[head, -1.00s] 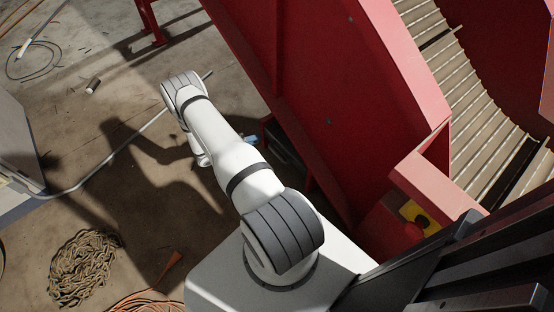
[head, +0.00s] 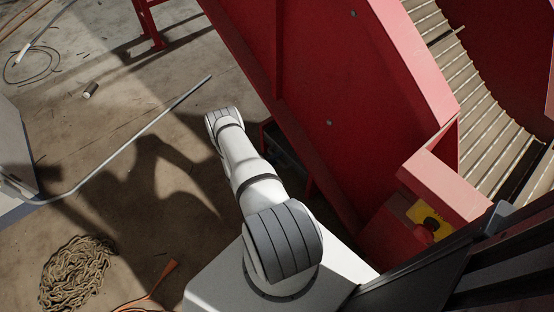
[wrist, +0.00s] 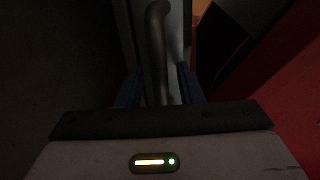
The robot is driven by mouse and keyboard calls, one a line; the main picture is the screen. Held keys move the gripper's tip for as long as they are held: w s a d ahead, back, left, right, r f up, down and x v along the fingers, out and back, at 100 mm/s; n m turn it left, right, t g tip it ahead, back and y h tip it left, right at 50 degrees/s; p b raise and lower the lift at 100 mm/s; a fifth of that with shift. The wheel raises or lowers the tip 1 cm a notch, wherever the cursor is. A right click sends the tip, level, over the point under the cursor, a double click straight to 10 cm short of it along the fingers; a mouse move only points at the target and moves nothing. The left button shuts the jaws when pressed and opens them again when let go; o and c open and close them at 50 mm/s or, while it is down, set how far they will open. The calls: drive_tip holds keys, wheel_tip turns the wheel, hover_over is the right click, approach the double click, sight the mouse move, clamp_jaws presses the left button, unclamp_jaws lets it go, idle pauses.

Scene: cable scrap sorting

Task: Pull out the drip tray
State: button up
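The drip tray shows in the wrist view as a dim grey front (wrist: 127,28) with a curved bar handle (wrist: 156,40) running down the picture. My gripper (wrist: 160,88) has its two blue fingers apart, one on each side of the handle's lower part. A narrow gap shows between each finger and the bar, so it looks open. Depth is hard to judge in the dark. In the head view a dark edge that may be the tray (head: 283,150) shows low under the red machine; my arm hides the gripper there.
The red machine (head: 330,90) with its slatted conveyor (head: 470,75) rises on the right. A coiled rope (head: 75,272), an orange cord (head: 160,280) and a grey pipe (head: 140,131) lie on the floor.

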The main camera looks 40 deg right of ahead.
drive_tip(key=shift+d, duration=0.1)
drive_tip(key=shift+c, duration=0.4)
clamp_jaws()
